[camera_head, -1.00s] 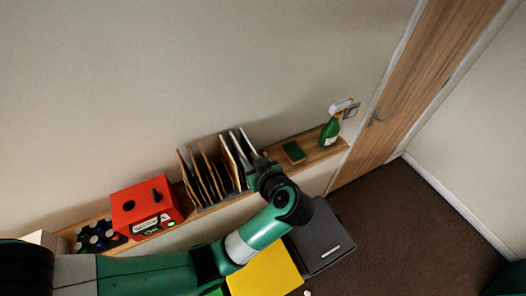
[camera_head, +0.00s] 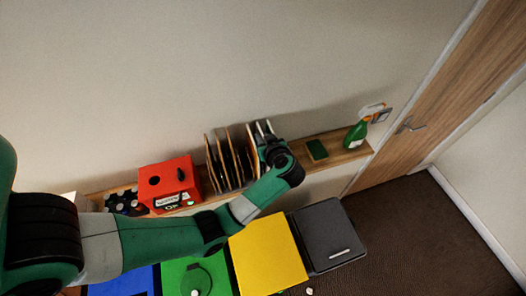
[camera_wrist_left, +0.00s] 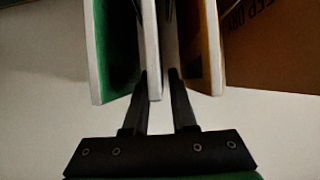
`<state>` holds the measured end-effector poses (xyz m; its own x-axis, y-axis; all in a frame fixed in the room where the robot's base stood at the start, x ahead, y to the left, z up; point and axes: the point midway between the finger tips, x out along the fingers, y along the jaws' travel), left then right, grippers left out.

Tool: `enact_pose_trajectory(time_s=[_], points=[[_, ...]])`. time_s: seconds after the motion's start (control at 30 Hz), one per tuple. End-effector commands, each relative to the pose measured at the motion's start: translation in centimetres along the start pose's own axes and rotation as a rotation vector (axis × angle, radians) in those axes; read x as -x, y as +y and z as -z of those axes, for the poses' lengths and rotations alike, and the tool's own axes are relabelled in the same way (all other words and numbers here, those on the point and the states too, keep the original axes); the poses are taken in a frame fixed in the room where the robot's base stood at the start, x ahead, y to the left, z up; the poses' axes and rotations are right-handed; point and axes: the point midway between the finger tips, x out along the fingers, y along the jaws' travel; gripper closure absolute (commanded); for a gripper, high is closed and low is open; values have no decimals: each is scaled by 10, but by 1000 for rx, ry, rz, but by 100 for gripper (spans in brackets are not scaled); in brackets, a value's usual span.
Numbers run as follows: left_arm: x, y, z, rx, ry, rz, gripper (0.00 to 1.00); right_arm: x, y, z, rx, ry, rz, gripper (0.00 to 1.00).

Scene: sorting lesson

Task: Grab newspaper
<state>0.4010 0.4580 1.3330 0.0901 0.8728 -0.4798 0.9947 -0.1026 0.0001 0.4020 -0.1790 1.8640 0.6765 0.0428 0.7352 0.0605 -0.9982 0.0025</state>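Several thin upright sheets or boards (camera_head: 231,153) stand in a row on the wall shelf in the head view; I cannot tell which is the newspaper. My left gripper (camera_head: 264,132) is at the right end of this row. In the left wrist view, its two fingers (camera_wrist_left: 160,75) are apart, with tips at the lower edges of the sheets. A thin grey-white sheet (camera_wrist_left: 151,45) is by the left finger, and an orange-brown one (camera_wrist_left: 211,45) is beyond the right finger. A green-faced board (camera_wrist_left: 118,50) is further left.
On the wooden shelf (camera_head: 335,143) are a red box (camera_head: 168,183), a green block (camera_head: 317,149) and a green spray bottle (camera_head: 356,134). Below are yellow (camera_head: 267,255), dark grey (camera_head: 325,235), green (camera_head: 190,275) and blue (camera_head: 125,284) bins. A wooden door (camera_head: 430,100) is at right.

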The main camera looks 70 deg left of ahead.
Motion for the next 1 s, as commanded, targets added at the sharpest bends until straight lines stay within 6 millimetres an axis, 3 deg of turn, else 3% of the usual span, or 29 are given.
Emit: enact_pose_trajectory(time_s=[0.13, 0.27, 0.3, 1.0], points=[[0, 0, 0, 0, 0, -1, 75, 0, 0, 0, 0, 0, 0, 50], [0, 0, 0, 0, 0, -1, 98, 0, 0, 0, 0, 0, 0, 50], [0, 0, 0, 0, 0, -1, 100, 0, 0, 0, 0, 0, 0, 50], [1, 0, 0, 0, 1, -1, 100, 0, 0, 0, 0, 0, 0, 50]])
